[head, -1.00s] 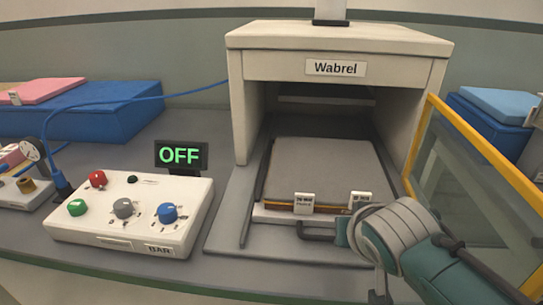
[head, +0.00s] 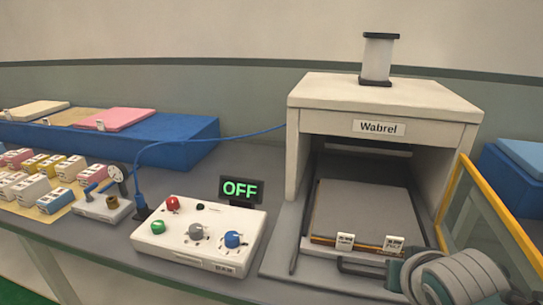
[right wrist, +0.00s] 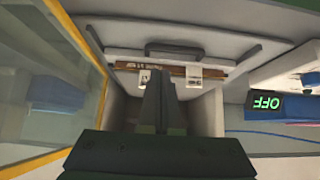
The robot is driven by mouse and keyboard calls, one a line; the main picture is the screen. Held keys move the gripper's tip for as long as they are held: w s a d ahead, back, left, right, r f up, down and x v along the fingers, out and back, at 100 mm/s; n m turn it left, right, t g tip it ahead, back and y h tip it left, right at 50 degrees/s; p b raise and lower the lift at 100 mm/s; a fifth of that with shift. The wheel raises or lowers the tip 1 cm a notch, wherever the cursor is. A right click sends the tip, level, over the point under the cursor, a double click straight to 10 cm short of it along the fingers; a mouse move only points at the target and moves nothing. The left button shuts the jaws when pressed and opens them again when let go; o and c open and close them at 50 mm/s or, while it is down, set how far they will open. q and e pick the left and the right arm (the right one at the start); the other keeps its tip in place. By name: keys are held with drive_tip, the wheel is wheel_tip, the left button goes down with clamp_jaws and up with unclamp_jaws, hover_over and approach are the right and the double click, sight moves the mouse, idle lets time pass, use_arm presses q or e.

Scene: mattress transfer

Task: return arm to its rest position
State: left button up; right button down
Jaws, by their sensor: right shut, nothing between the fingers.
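My right gripper shows in the right wrist view (right wrist: 158,88), its dark fingers together and empty. My left gripper is in neither current view.
The open yellow-framed door (head: 499,205) stands right of my arm. Left are the control box (head: 185,255), an OFF display (head: 240,189), a gauge (head: 118,174) and several labelled small blocks. A blue hose crosses behind. Blue blocks (head: 180,145) with mats stand at the back.

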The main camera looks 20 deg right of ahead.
drive_tip(key=s+a+r+n+g+y, duration=0.2)
drive_tip(key=s+a+r+n, duration=0.3)
drive_tip(key=s, duration=0.5)
drive_tip(key=s+a+r+n+g+y, duration=0.25)
drive_tip(key=s+a+r, duration=0.35)
drive_tip(key=s, duration=0.5)
wheel_tip(320, 180, up, 34)
drive_tip(key=w+p, duration=0.1)
drive_tip(key=p, duration=3.4)
drive_tip(key=shift+a+t+p, duration=0.2)
drive_tip(key=shift+t+p, duration=0.1)
drive_tip(key=shift+t, duration=0.15)
